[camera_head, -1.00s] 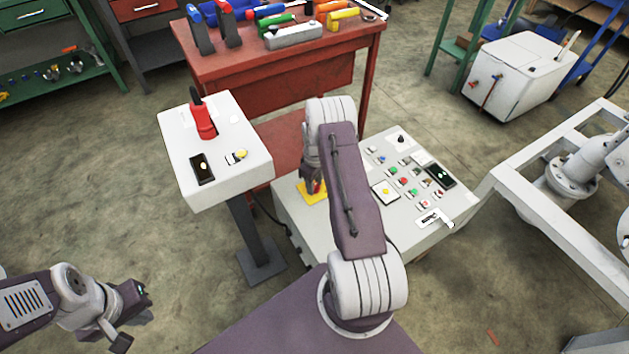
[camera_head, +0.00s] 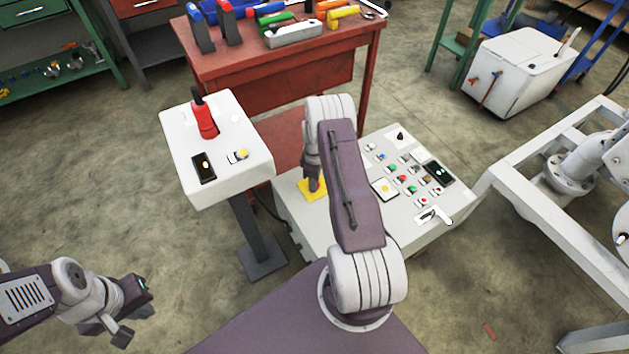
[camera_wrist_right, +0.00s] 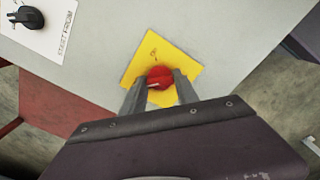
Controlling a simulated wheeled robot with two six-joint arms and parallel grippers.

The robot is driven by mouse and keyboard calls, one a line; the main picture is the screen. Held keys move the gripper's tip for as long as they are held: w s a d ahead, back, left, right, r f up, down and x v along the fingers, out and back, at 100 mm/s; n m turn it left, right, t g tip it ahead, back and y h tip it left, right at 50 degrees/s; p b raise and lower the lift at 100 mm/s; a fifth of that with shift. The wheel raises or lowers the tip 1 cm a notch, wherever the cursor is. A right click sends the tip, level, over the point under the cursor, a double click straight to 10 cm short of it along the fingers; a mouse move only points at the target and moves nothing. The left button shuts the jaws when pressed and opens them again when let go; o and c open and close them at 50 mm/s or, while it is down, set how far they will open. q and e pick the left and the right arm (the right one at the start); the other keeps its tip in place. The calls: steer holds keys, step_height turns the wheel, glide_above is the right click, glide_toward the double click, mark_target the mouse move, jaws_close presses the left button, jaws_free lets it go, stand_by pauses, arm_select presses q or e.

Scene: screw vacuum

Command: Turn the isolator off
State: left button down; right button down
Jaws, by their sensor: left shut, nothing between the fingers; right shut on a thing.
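The isolator is a round red knob (camera_wrist_right: 160,76) on a yellow square plate (camera_wrist_right: 188,72), set on the sloped face of the grey control panel (camera_head: 292,212). In the right wrist view the fingers of my right gripper (camera_wrist_right: 158,92) are on both sides of the knob and shut on it. A small pale mark shows on the knob's near side. In the head view my right gripper (camera_head: 314,184) is over the yellow plate (camera_head: 305,193) and mostly hides the knob. My left gripper (camera_head: 132,312) is shut and empty at the lower left, away from the panel.
The panel also carries several buttons, a dark display (camera_head: 438,172) and a black rotary switch (camera_wrist_right: 26,17). A white pedestal box (camera_head: 215,150) with a red handle (camera_head: 204,120) stands left of it. A red workbench (camera_head: 280,60) with tools is behind. A white frame (camera_head: 545,205) is at the right.

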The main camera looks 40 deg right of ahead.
steer(key=c, duration=0.9)
jaws_free()
steer(key=shift+r, duration=0.1)
step_height(320, 180, up, 9)
steer(key=p, duration=0.2)
steer(key=shift+p, duration=0.4)
